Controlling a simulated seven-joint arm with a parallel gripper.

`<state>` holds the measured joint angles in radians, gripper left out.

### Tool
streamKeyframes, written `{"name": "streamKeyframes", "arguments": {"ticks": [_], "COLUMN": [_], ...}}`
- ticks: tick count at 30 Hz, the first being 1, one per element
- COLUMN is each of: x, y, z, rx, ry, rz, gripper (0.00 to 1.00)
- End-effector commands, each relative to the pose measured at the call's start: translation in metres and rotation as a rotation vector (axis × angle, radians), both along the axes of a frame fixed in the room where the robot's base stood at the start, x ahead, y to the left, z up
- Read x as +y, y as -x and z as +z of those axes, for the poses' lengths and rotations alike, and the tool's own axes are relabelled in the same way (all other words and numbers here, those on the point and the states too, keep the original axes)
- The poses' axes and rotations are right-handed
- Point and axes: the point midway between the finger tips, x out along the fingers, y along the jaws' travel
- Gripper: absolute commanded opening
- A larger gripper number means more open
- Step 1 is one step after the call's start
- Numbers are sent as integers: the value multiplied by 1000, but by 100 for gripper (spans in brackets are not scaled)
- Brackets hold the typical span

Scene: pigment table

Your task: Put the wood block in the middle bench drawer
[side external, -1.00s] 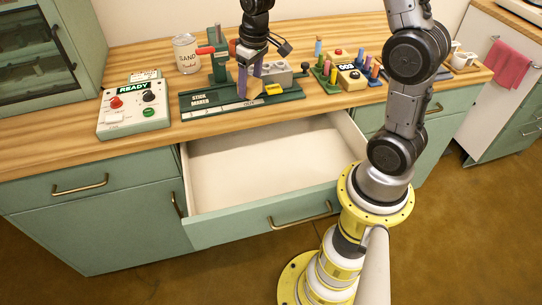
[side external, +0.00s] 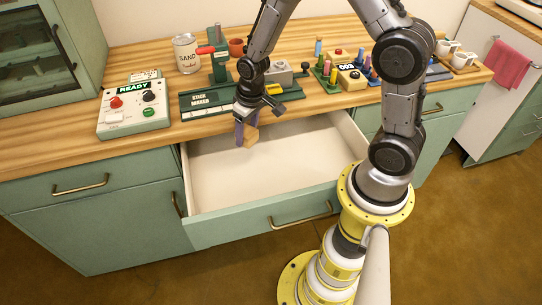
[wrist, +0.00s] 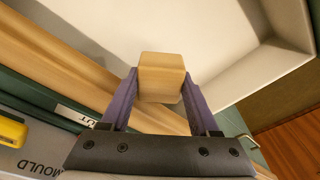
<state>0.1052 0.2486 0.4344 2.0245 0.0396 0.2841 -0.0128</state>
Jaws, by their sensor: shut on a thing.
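The wood block (wrist: 161,76) is a small light-brown cube, held between the two purple fingers of my gripper (wrist: 160,100) in the wrist view. In the side external view my gripper (side external: 246,133) points down with the block (side external: 251,138) at its fingertips, over the back left part of the open drawer. The middle bench drawer (side external: 300,208) is pulled out, pale inside and green in front, and it looks empty. The drawer interior also shows in the wrist view (wrist: 225,50), beyond the block. The block appears above the drawer floor.
The green stick maker (side external: 200,101) stands on the wooden bench behind the drawer. A control box marked READY (side external: 135,108) and a sand can (side external: 186,53) are to the left. Coloured pegs and a yellow device (side external: 350,77) stand at the right. The drawer's right side is clear.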

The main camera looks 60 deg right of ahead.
Motion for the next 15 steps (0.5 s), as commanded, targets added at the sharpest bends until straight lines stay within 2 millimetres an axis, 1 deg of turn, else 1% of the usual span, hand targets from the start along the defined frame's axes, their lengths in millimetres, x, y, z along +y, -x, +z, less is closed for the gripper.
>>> {"name": "streamKeyframes", "arguments": {"ticks": [1, 5, 8, 9, 12, 15], "x": [-10, -35, -57, -64, -81, -91], "y": [9, 37, 66, 80, 113, 142], "z": [-2, -10, -16, -19, -25, -29], "rx": [1, 0, -1, 1, 0, 1], "ry": [-3, -10, -13, -13, -9, -2], "rz": [-39, -147, -257, -304, -419, -515], "gripper": [6, 6, 6, 6, 6, 6]}}
